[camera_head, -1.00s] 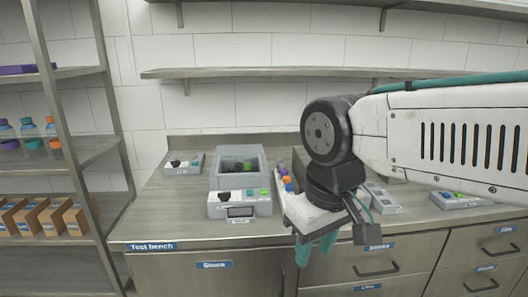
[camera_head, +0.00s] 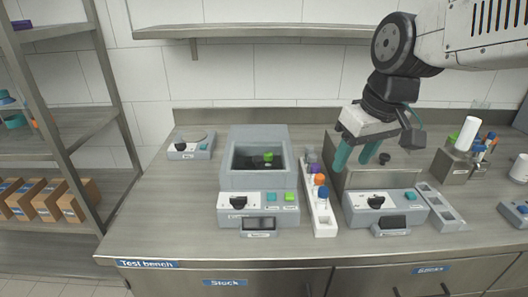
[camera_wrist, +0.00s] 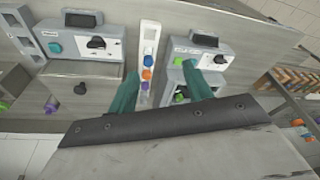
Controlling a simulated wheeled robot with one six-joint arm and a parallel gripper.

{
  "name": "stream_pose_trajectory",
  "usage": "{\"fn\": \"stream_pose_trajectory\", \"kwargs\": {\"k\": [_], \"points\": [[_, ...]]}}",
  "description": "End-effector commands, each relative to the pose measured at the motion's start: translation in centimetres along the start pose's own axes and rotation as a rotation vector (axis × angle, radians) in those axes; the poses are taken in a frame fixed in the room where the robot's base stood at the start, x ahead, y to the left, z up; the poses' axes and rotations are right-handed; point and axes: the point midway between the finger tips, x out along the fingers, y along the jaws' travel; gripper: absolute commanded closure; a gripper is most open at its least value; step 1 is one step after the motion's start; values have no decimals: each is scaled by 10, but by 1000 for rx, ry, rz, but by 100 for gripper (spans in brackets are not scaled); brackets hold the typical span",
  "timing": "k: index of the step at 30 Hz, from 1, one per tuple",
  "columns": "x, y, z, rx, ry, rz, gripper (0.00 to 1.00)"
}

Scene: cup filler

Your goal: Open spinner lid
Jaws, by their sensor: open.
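Two grey machines stand on the bench; I cannot tell for certain which is the spinner. The left machine (camera_head: 258,205) has a front panel and a dark recess holding a green-topped item (camera_head: 268,157). The right machine (camera_head: 385,208) has a panel in front of a metal box with a small black knob (camera_head: 382,158) on top. The knob also shows in the wrist view (camera_wrist: 80,88). My gripper (camera_head: 355,158) is open and empty, teal fingers pointing down, above the right machine's left part. In the wrist view the fingers (camera_wrist: 160,82) straddle the vial rack, apart from the knob.
A white rack (camera_head: 323,215) with several coloured-cap vials stands between the machines. A small scale-like device (camera_head: 190,146) is at the back left. A grey holder (camera_head: 446,208), a tube stand (camera_head: 455,160) and a white cup (camera_head: 519,168) are right. The front bench edge is clear.

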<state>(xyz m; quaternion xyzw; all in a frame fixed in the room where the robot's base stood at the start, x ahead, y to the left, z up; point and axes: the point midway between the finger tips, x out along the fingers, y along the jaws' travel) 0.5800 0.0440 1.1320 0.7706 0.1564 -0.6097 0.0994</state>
Motion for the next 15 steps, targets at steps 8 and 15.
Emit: {"fn": "stream_pose_trajectory", "kwargs": {"k": [8,15], "points": [[58,-48,-142,-267,95,-65,50],[90,-74,-192,-366,140,-82,50]]}}
